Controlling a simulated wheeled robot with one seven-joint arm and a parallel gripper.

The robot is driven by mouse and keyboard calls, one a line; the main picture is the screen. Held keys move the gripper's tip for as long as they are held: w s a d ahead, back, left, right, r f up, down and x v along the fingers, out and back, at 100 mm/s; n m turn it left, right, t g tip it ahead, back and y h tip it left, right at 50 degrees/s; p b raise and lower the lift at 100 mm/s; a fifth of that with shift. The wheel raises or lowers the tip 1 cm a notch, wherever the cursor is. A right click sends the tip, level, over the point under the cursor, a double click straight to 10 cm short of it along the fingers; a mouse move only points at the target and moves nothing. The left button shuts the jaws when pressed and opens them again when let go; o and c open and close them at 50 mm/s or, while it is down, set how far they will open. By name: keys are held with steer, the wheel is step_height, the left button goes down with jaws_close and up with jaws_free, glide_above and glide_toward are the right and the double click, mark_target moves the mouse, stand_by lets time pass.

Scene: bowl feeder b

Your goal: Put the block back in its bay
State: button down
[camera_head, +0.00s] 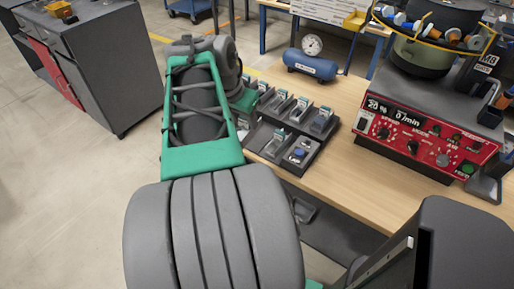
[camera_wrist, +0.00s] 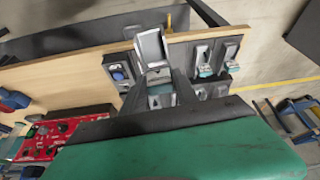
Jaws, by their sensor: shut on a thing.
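The block (camera_wrist: 150,48) is a small box with a pale rim and a grey face. It shows in the wrist view, held tilted between the dark fingers of my gripper (camera_wrist: 157,77). The dark tray with several bays (camera_wrist: 192,38) lies on the table behind and below the block. In the head view the tray (camera_head: 264,134) is just right of my arm, with parts in several bays and a bare-looking area at its left. My gripper and the held block are hidden behind my arm there. I cannot tell whether the block touches the tray.
A red control panel (camera_head: 428,138) with a bowl feeder (camera_head: 424,55) stands right of the tray. A blue tank with a gauge (camera_head: 311,65) sits behind the tray. Bare wooden tabletop (camera_head: 345,175) lies between tray and panel. A grey cabinet (camera_head: 105,70) stands at the left.

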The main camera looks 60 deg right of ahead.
steer(key=shift+s+d+f+m, duration=0.15)
steer(key=shift+s+f+m, duration=0.1)
steer(key=shift+s, duration=0.25)
steer(key=shift+s+d+f+m, duration=0.15)
steer(key=shift+s+f, duration=0.05)
steer(key=shift+s, duration=0.25)
steer(key=shift+w+d+f, duration=0.75)
steer(key=shift+d+f, duration=1.4)
steer(key=shift+d, duration=0.05)
steer(key=shift+w+d+f, duration=0.7)
steer(key=shift+d+f, duration=1.4)
steer(key=shift+d, duration=0.15)
steer(key=shift+w+d+f, duration=0.75)
steer(key=shift+d+f, duration=1.4)
steer(key=shift+d, duration=0.05)
steer(key=shift+f, duration=0.1)
steer(key=shift+f, duration=0.15)
steer(key=c, duration=0.9)
jaws_free()
